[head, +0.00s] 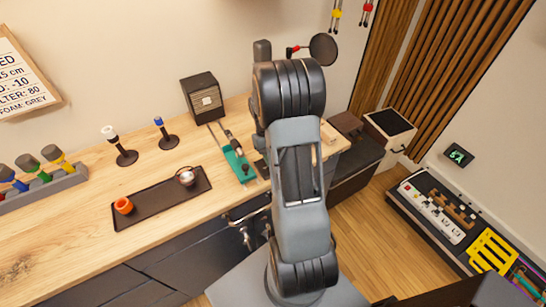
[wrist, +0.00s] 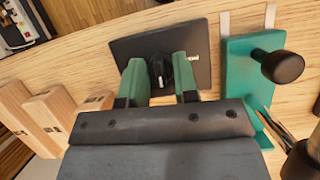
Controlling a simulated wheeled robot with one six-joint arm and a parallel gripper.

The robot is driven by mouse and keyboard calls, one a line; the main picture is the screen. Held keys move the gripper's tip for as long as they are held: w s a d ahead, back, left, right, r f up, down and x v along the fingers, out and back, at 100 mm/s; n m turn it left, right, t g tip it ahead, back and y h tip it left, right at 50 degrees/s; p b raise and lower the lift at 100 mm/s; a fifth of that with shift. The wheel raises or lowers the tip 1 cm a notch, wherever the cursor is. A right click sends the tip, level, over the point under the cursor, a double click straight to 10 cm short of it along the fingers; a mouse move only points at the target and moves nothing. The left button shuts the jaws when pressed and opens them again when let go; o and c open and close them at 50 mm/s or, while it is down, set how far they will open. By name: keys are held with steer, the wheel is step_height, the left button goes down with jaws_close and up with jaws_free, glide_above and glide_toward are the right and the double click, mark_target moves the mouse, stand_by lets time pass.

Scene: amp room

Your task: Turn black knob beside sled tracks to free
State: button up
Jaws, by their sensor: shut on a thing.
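The black knob (wrist: 156,80) sits on a dark square plate (wrist: 128,47) on the wooden bench in the wrist view. My gripper (wrist: 160,68) has its two green fingers on either side of the knob, shut on it. A pale mark shows on the knob, and small white lettering, too small to read, lies near the plate's right edge. The teal sled (wrist: 236,75) with a black round handle (wrist: 282,66) stands right of the plate, by two pale tracks (wrist: 225,24). In the head view the sled (head: 238,164) shows left of my arm, which hides my gripper and the knob.
Pale wooden blocks (wrist: 50,112) stand left of my gripper in the wrist view. A black box (head: 203,98) stands behind the tracks.

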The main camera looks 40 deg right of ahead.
steer(key=n+h, duration=0.2)
steer(key=n, duration=0.2)
steer(key=shift+a+n, duration=0.1)
steer(key=shift+n, duration=0.2)
steer(key=n, duration=0.2)
steer(key=n+h, duration=0.1)
steer(key=n, duration=0.1)
steer(key=shift+n+t+h, duration=0.3)
steer(key=shift+t, duration=0.1)
steer(key=n+t+h+p, duration=0.1)
steer(key=n, duration=0.4)
steer(key=shift+a, duration=0.1)
steer(key=shift+s+n+t+h+p, duration=0.1)
steer(key=shift+n+t+h+p, duration=0.25)
steer(key=shift+n, duration=0.7)
steer(key=shift+s+n+t+h+p, duration=0.15)
steer(key=shift+n+t, duration=0.4)
steer(key=shift+n, duration=0.5)
steer(key=shift+w, duration=0.1)
steer(key=o, duration=0.9)
steer(key=shift+r, duration=0.1)
steer(key=v, duration=1.3)
steer(key=shift+a+r, duration=0.1)
steer(key=shift+r, duration=0.25)
